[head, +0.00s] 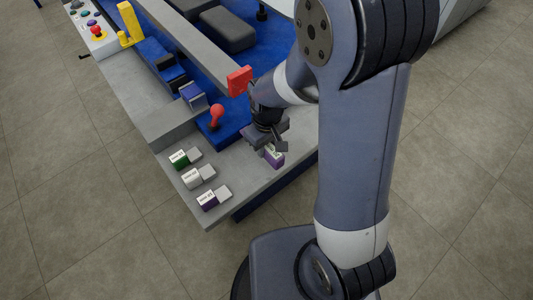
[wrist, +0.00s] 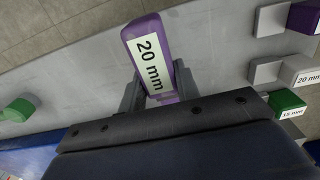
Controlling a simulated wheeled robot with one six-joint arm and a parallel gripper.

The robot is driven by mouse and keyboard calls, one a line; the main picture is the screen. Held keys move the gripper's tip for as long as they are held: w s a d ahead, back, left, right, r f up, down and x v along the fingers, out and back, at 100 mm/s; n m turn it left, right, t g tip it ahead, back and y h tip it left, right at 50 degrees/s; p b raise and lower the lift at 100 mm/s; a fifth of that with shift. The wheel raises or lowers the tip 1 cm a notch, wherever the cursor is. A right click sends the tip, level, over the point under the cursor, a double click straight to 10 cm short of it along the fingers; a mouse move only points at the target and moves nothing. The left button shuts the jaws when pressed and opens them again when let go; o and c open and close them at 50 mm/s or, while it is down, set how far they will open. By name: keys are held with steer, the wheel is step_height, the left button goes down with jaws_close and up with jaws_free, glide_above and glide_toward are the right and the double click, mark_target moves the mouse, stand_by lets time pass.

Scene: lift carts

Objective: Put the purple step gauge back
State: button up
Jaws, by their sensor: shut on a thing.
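The purple step gauge (wrist: 150,60), a purple block with a white label reading 20 mm, is between the fingers of my gripper (wrist: 156,88) in the wrist view. My gripper is shut on it. In the head view the purple gauge (head: 274,159) shows below my gripper (head: 268,146), over the light grey ledge (head: 240,185); I cannot tell whether it touches the ledge. A row of labelled blocks, each beside a grey block, lies to the left on the ledge: green (head: 180,160), white (head: 192,180) and purple (head: 207,201).
A red knob on a stalk (head: 216,112) stands on a blue base behind the row, close to my gripper. A red plate (head: 239,81) and a blue block (head: 193,95) are farther back. A green piece (wrist: 18,112) shows at the left in the wrist view. The front ledge is partly bare.

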steer(key=shift+f, duration=2.05)
steer(key=shift+f+b, duration=0.25)
steer(key=shift+b, duration=0.1)
steer(key=o, duration=1.1)
steer(key=shift+c, duration=0.2)
steer(key=shift+r, duration=0.2)
step_height(320, 180, up, 12)
steer(key=shift+r+p, duration=0.1)
steer(key=shift+p, duration=0.75)
